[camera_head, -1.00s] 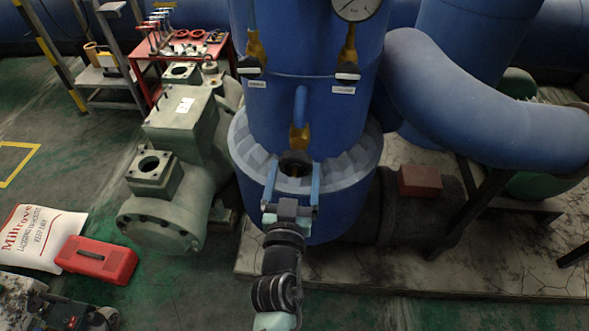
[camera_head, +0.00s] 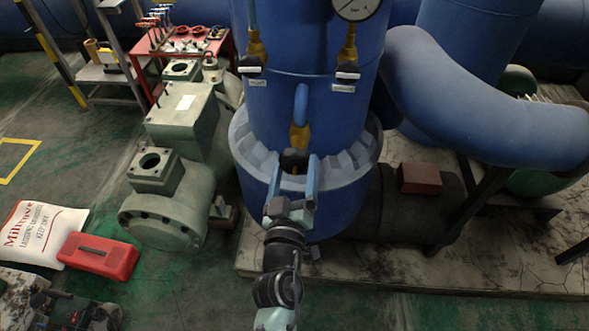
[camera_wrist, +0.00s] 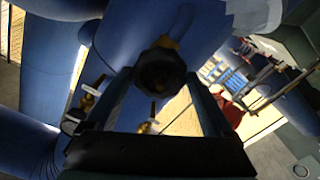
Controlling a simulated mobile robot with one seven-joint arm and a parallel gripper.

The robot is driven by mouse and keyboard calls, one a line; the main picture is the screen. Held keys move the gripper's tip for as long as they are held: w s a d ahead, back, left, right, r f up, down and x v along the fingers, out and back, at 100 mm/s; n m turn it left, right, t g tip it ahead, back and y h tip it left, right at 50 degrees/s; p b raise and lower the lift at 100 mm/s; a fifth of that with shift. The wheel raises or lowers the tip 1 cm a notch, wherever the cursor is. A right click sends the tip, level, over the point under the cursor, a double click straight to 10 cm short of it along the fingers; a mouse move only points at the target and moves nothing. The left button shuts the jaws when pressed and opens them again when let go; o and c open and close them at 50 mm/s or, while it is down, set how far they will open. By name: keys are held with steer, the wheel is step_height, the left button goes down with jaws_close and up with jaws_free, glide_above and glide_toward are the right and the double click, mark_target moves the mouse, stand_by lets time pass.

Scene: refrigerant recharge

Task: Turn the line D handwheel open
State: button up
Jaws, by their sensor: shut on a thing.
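A dark handwheel (camera_head: 294,160) sits on a brass valve (camera_head: 299,134) low on the front of the blue vessel (camera_head: 300,100), below a bent blue pipe. My gripper (camera_head: 296,158) reaches up to it from below, with one finger on each side, and is shut on it. In the wrist view the dark round handwheel (camera_wrist: 160,72) lies between the fingertips of my gripper (camera_wrist: 157,78). I see no readable label by this wheel. Two more brass valves, at left (camera_head: 255,52) and right (camera_head: 349,54), sit higher with white tags too small to read.
A pressure gauge (camera_head: 357,8) is at the top. A thick blue pipe (camera_head: 480,110) bends away on the right. A green compressor (camera_head: 170,200) stands at left, with a red tool cart (camera_head: 185,45) behind. A red case (camera_head: 98,255) and white sack (camera_head: 42,235) lie on the floor.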

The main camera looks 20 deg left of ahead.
steer(key=shift+f+n, duration=0.2)
steer(key=shift+n, duration=0.9)
steer(key=n, duration=0.3)
steer(key=shift+n, duration=0.4)
steer(key=shift+s, duration=0.1)
steer(key=n, duration=0.3)
steer(key=shift+p, duration=0.4)
steer(key=o, duration=1.2)
steer(key=shift+o, duration=0.4)
steer(key=shift+r, duration=0.1)
